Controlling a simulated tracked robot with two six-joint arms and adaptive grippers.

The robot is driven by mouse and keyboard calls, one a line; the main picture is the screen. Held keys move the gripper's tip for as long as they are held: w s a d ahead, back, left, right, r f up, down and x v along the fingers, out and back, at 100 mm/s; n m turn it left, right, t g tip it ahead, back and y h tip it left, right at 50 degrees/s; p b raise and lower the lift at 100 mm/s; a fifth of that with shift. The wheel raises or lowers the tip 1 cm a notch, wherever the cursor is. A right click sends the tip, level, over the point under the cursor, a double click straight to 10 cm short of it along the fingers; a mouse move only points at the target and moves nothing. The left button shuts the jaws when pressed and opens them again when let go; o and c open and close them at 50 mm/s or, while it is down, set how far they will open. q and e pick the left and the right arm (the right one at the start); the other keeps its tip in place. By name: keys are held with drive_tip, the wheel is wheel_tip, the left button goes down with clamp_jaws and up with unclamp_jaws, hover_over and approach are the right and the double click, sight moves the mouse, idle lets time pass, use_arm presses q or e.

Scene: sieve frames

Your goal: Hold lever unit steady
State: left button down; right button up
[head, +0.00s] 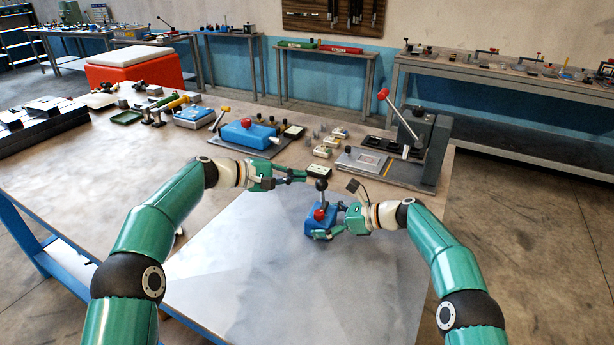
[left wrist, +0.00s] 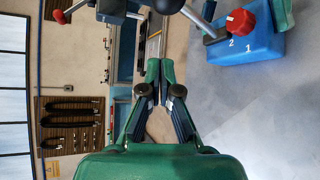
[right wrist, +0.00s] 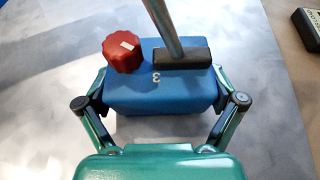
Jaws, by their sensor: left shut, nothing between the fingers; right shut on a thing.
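The lever unit (head: 313,222) is a blue box with a red knob and a metal lever with a dark ball on top. It sits on the grey sheet on the table. In the right wrist view the blue box (right wrist: 160,98) stands between my right gripper's fingers. My right gripper (head: 335,222) is shut on its sides. My left gripper (head: 304,176) is shut and empty, behind the lever's top. In the left wrist view my left fingertips (left wrist: 160,75) are together, with the lever unit (left wrist: 250,48) at the upper right, apart from them.
A press with a red-knobbed handle (head: 427,145) stands at the table's right rear. A larger blue lever box (head: 247,134) and small parts stand along the back. The grey sheet's front (head: 290,290) is clear.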

use_arm(q)
drive_tip(key=v, duration=0.5)
drive_tip(key=shift+s+a, duration=0.25)
drive_tip(key=shift+a, duration=0.1)
use_arm(e)
drive_tip(key=shift+f, duration=0.2)
drive_tip(key=o, duration=1.5)
drive_tip(key=shift+c, duration=0.2)
drive_tip(key=shift+r, duration=0.15)
